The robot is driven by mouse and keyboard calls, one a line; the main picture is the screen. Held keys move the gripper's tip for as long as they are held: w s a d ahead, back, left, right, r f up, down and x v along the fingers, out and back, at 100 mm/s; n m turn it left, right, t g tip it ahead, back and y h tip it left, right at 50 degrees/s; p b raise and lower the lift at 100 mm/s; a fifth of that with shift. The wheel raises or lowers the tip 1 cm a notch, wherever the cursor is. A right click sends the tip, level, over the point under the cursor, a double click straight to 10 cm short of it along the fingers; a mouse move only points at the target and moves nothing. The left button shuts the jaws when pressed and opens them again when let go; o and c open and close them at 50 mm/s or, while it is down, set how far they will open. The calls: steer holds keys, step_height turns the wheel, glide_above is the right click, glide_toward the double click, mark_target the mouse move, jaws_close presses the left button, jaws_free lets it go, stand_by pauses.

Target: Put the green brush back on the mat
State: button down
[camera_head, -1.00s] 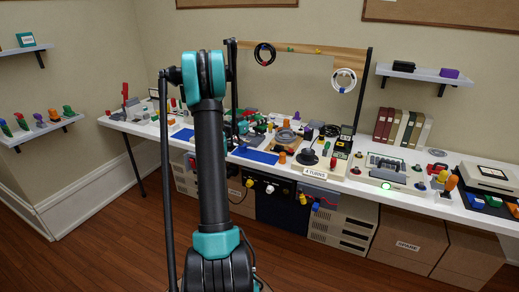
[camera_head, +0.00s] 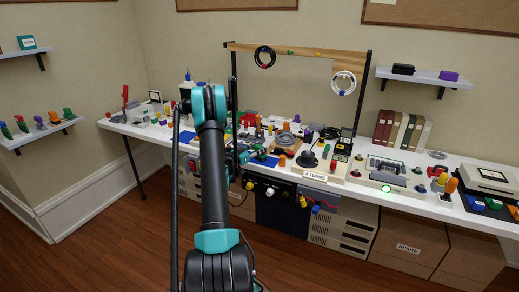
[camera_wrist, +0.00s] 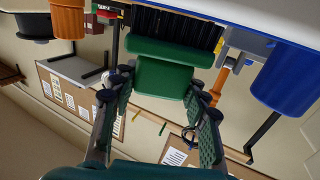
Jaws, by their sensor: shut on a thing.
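The green brush (camera_wrist: 163,78) is between the fingers of my gripper (camera_wrist: 162,92) in the wrist view. My gripper is shut on its green handle, and dark bristles (camera_wrist: 175,26) point toward the top of that picture. In the head view my gripper (camera_head: 240,157) is partly hidden behind my arm, low over the middle-left of the table, and the brush cannot be made out there. A blue mat (camera_head: 266,161) lies on the table just right of my gripper, partly covered. I cannot tell whether the bristles touch anything.
The white table (camera_head: 345,183) is crowded with small parts. A blue cylinder (camera_wrist: 288,80) and an orange one (camera_wrist: 68,18) flank the brush in the wrist view. A rack with a wooden bar (camera_head: 300,53) stands behind. The small left shelf (camera_head: 45,131) holds several coloured items.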

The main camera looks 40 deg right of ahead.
steer(key=shift+f, duration=0.15)
steer(key=c, duration=0.8)
jaws_free()
